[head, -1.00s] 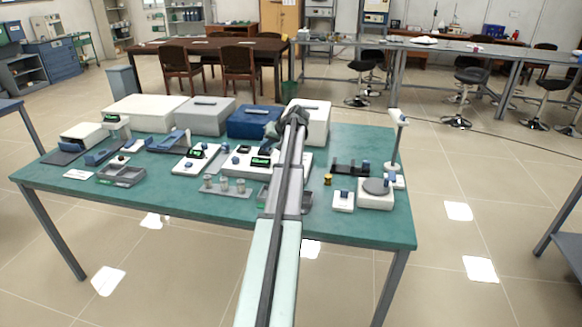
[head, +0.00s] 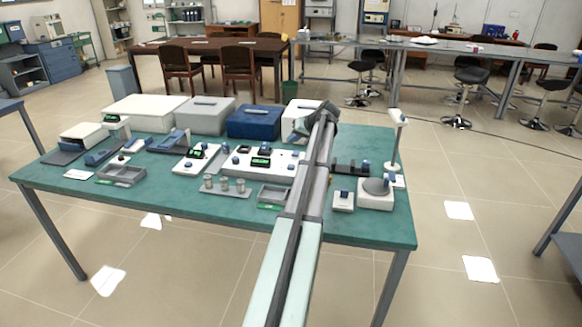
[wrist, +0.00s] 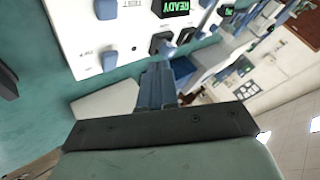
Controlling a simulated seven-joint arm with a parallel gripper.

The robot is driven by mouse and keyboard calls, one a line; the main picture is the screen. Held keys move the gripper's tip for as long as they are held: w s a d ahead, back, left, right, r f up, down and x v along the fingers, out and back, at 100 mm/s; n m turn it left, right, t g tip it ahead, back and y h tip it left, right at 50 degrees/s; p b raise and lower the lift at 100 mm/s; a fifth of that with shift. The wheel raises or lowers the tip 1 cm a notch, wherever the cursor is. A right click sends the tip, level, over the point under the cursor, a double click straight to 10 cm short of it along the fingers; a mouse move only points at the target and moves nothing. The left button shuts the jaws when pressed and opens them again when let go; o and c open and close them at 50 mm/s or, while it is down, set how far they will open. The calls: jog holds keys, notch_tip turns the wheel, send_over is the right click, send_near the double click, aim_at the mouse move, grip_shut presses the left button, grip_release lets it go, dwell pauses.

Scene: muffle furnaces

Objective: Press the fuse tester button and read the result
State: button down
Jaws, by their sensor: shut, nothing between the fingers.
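The fuse tester is a white panel; it appears to be the long one in the middle of the green table in the head view (head: 240,169), with a lit green display. In the wrist view a white panel (wrist: 78,28) fills the upper left. In the head view the fingers cannot be made out.
Grey and blue boxes (head: 253,122) stand along the table's back. A tray (head: 122,174), a rack of small cylinders (head: 222,187) and a white device with a round plate (head: 376,194) stand around the panel. A thin stand (head: 397,145) rises at the right. Bare table shows at front left.

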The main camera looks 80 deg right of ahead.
aim_at(293, 166)
jog(key=shift+f, duration=4.25)
jog(key=shift+f, duration=0.2)
jog(key=shift+f, duration=0.25)
jog(key=shift+f, duration=0.5)
jog(key=shift+r, duration=0.95)
jog(key=shift+r, duration=2.5)
